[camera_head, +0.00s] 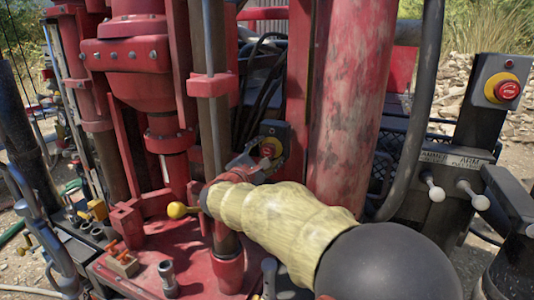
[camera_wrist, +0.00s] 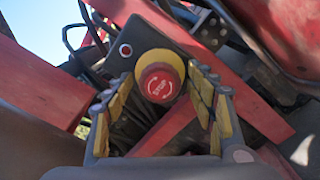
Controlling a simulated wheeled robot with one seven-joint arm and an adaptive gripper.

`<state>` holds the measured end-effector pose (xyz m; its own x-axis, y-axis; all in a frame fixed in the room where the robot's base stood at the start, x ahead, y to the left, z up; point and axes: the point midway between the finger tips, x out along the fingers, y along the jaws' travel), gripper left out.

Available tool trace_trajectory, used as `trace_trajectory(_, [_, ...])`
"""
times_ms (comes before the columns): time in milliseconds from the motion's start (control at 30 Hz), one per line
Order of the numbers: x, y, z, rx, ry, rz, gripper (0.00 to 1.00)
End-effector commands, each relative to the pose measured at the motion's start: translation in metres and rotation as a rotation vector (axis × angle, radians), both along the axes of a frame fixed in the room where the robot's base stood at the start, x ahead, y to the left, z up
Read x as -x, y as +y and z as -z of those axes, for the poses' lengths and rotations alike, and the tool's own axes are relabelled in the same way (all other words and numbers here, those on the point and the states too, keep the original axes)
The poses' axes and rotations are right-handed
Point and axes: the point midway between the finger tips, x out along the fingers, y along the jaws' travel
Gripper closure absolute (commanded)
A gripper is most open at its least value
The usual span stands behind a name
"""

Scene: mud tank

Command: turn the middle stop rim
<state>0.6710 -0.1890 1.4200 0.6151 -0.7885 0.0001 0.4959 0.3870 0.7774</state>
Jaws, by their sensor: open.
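The middle stop is a red button marked STOP with turning arrows (camera_wrist: 160,83) on a yellow rim (camera_wrist: 159,56), set on a dark box (camera_wrist: 140,34). In the head view this stop (camera_head: 268,149) sits on its box behind the red pipework, partly hidden by my gripper. My gripper (camera_head: 252,162) is open close in front of it. In the wrist view the yellow-padded fingers of my gripper (camera_wrist: 160,78) stand left and right of the stop, with nothing held. I cannot tell whether they touch the rim.
Another red and yellow stop button (camera_head: 507,90) is on a post at the right, above white-knobbed levers (camera_head: 480,202). A thick red column (camera_head: 352,100) stands right of the middle stop. A steel and red vertical pipe (camera_head: 213,110) stands close left of my gripper.

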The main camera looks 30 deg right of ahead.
Motion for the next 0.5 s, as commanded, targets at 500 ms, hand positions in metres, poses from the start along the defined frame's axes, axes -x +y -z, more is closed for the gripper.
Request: trace_trajectory(500, [0.020, 0.028, 0.000, 0.000, 0.000, -0.004, 0.44])
